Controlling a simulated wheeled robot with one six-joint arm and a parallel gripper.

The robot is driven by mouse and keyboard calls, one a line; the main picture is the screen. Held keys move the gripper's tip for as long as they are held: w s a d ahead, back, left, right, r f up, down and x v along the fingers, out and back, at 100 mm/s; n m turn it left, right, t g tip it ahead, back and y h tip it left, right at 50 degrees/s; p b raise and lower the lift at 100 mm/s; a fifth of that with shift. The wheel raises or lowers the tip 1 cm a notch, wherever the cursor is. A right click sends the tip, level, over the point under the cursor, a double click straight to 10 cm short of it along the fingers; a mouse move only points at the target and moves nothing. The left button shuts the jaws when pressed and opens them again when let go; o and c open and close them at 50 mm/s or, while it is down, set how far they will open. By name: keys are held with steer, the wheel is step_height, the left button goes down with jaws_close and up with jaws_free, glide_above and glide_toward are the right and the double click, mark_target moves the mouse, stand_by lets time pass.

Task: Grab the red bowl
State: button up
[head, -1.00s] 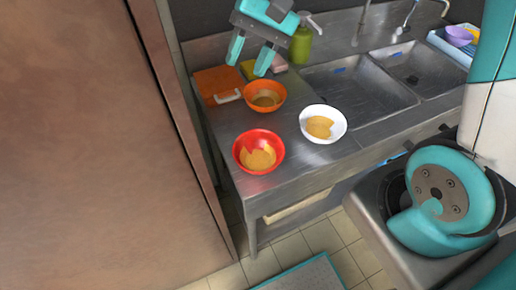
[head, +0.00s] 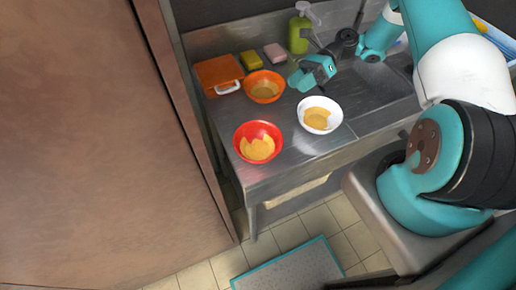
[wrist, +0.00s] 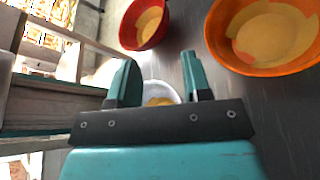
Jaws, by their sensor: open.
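The red bowl (head: 259,128) stands upright at the front left of the steel counter, with yellowish food inside. It also shows at the top of the wrist view (wrist: 129,27), beyond my fingertips and apart from them. My gripper (head: 298,82) is open and empty above the counter, behind the white bowl (head: 304,108) and right of the orange bowl (head: 253,84). In the wrist view my two fingers (wrist: 160,72) are spread. The white bowl (wrist: 154,88) shows partly between them, and the orange bowl (wrist: 221,50) is at the right.
An orange board (head: 217,73) with a pale handle, a yellow sponge (head: 251,60), a pink block (head: 275,53) and a green bottle (head: 298,38) stand at the back. A sink lies right, partly behind my arm. A brown panel (head: 90,140) stands left of the counter.

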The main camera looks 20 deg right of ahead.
steer(key=shift+a+f+b, duration=0.75)
steer(key=shift+a+b, duration=0.1)
steer(key=shift+b, duration=1.85)
steer(key=p, duration=0.5)
glide_toward(242, 131)
steer(key=shift+a+r, duration=0.1)
steer(key=shift+r, duration=0.15)
steer(key=p+x, duration=0.2)
steer(key=x, duration=0.2)
steer(key=shift+s+a+f+p, duration=0.1)
steer(key=shift+a+f+p, duration=0.15)
steer(key=shift+p, duration=0.1)
steer(key=shift+a+f, duration=0.35)
steer(key=shift+a, duration=0.1)
jaws_close()
